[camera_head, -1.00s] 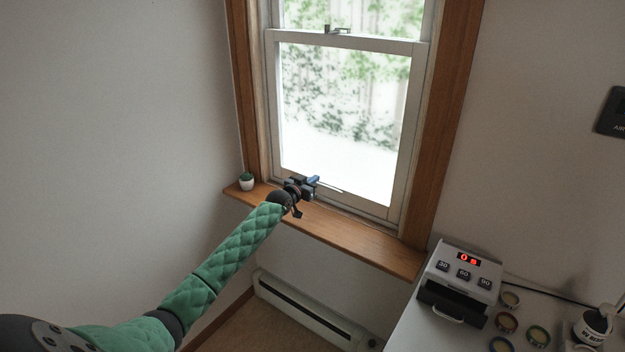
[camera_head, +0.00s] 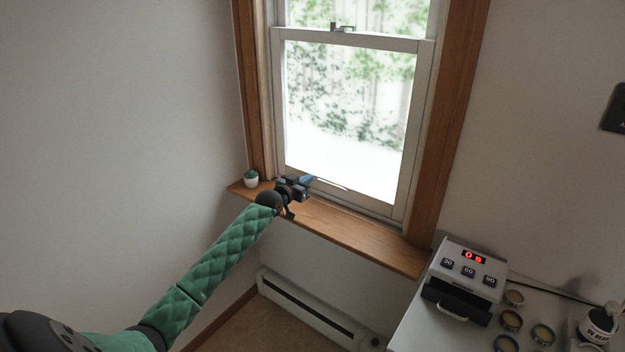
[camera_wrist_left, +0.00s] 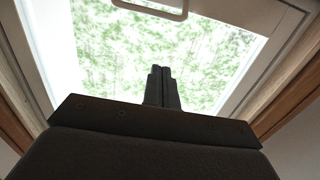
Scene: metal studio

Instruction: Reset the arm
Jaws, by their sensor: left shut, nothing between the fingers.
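My left arm (camera_head: 205,272) with its green quilted sleeve reaches from the lower left toward the window (camera_head: 350,110). My left gripper (camera_head: 308,181) is in front of the lower sash, just above the wooden sill (camera_head: 345,225). In the left wrist view its two dark fingers (camera_wrist_left: 162,72) lie side by side, shut with nothing between them. A sash handle (camera_wrist_left: 160,8) shows beyond the fingertips at the top of that view. My right gripper is not in view.
A small potted plant (camera_head: 251,179) stands on the sill left of my gripper. A baseboard heater (camera_head: 310,308) runs below.

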